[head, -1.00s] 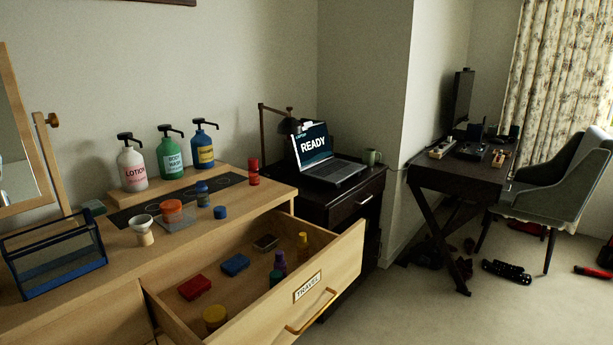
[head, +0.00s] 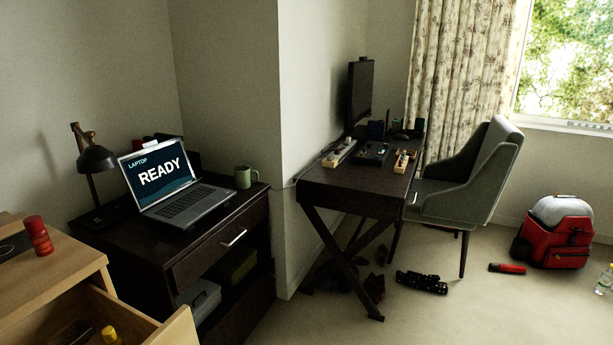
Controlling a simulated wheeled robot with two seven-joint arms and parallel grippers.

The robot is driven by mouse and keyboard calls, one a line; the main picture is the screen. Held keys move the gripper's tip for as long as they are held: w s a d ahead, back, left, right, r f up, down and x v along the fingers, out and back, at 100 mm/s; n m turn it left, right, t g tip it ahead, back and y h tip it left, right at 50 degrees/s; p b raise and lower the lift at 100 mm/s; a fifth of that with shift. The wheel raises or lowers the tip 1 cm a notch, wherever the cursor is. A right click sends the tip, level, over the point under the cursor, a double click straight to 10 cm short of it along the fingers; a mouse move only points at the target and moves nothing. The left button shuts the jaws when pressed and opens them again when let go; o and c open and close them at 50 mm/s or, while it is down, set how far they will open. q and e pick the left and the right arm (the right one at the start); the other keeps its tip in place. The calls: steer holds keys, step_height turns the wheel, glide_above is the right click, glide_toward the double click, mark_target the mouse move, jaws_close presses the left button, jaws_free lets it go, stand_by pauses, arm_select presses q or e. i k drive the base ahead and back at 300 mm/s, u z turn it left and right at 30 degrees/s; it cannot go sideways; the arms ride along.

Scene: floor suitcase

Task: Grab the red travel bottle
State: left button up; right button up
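A red bottle (head: 38,236) stands upright on the wooden dresser top (head: 62,262) at the left edge of the head view, near the dresser's right corner. It is the only red bottle I see on the dresser. Neither of my grippers shows in this view.
An open drawer (head: 172,333) juts out below the dresser top, a yellow-capped bottle (head: 110,336) inside. A dark cabinet with a laptop (head: 165,185), lamp (head: 95,160) and green mug (head: 243,177) stands beside it. A desk (head: 355,190), chair (head: 470,185) and red backpack (head: 556,235) are further right.

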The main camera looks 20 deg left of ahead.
mark_target(41, 240)
steer(key=i, duration=2.95)
steer(key=u, duration=4.75)
